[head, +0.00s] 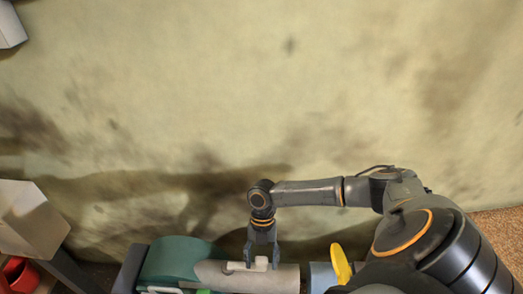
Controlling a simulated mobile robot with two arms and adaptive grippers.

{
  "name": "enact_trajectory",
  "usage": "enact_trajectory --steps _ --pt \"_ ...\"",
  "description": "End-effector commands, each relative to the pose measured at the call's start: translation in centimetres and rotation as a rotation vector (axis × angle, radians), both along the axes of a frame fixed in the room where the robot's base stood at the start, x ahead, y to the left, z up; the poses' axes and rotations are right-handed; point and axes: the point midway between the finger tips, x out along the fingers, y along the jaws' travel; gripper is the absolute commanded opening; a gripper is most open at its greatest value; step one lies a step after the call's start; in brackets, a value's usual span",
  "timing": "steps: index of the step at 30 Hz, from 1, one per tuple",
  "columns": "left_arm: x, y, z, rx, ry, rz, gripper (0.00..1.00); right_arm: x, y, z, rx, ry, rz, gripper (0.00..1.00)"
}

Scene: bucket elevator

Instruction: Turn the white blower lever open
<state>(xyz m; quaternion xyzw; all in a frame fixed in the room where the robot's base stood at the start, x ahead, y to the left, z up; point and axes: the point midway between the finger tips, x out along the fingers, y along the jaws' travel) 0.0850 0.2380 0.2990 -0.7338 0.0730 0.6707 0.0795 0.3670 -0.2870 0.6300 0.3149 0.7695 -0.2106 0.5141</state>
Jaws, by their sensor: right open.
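A small white piece (262,262), which looks like the white blower lever, sits on top of a pale grey pipe (283,279) at the bottom of the head view. My right gripper (262,266) points down over the pipe. It is open, with its fingers around or just beside the white piece. I cannot tell whether they touch it. The fingers hide part of the white piece, so its angle is unclear. My left gripper is not in view.
A green machine housing (180,258) adjoins the pipe on the left. A yellow lever (341,263) stands to the right of the pipe, close to my right arm. A pale box (30,220) and a red container (18,275) are at the far left. A stained wall (270,90) lies behind.

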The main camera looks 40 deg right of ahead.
Motion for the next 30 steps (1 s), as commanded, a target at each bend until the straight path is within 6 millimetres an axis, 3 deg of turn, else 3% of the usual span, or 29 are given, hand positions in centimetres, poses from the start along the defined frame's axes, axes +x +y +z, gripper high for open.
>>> enact_trajectory --steps 5,18,30 --pt "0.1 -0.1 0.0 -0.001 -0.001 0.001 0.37 0.7 -0.6 1.8 -0.001 -0.005 -0.001 0.60" --pt "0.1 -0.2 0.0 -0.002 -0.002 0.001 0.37 2.9 -2.9 9.7 -0.001 -0.003 0.000 0.60" --pt "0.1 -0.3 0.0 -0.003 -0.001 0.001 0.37 3.3 -3.3 11.1 -0.001 -0.001 0.000 0.60"
